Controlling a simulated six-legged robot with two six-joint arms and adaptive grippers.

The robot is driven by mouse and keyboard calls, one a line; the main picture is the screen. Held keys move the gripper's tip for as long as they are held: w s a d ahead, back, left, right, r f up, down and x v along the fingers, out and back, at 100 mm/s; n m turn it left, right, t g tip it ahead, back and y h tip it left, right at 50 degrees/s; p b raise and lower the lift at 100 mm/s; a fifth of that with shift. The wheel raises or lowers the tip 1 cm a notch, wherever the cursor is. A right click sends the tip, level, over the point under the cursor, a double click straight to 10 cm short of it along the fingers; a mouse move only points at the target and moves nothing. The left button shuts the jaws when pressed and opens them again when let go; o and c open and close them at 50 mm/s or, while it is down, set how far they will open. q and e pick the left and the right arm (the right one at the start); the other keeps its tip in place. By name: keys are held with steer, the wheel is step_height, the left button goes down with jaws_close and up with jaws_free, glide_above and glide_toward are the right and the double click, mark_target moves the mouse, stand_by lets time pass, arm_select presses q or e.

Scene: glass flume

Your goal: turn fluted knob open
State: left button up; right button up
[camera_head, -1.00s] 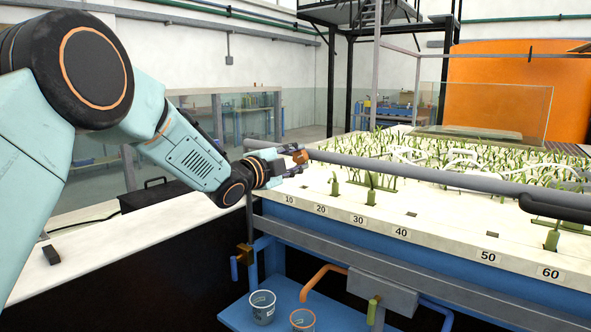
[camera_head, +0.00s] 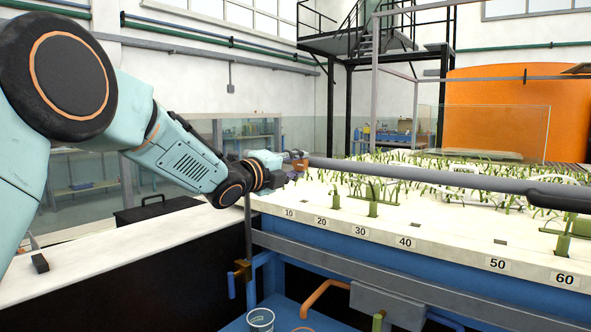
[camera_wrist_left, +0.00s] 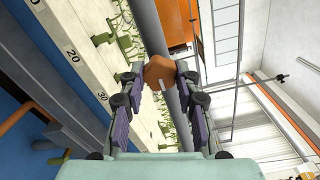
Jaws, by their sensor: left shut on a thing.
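The fluted knob is a small orange-brown piece (camera_head: 300,164) at the near left end of a long grey pipe, above the edge of the white bed. My left gripper (camera_head: 288,168) is shut on it. In the left wrist view the knob (camera_wrist_left: 159,72) sits between the fingertips, with a small pale pin on its face. The fingers cover its sides, and its flutes are too small to make out in the head view. My right gripper is not in view.
The grey pipe (camera_head: 420,175) runs right above a white bed with green plants (camera_head: 373,200) and a numbered edge. A grey rail (camera_head: 340,262) runs below. A cup (camera_head: 260,319) stands low in front. A black box (camera_head: 155,207) sits behind my left arm.

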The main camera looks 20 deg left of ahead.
arm_select(q)
steer(key=shift+r, duration=0.1)
steer(key=o, duration=1.1)
steer(key=shift+o, duration=0.2)
steer(key=shift+s, duration=0.1)
steer(key=v, duration=1.2)
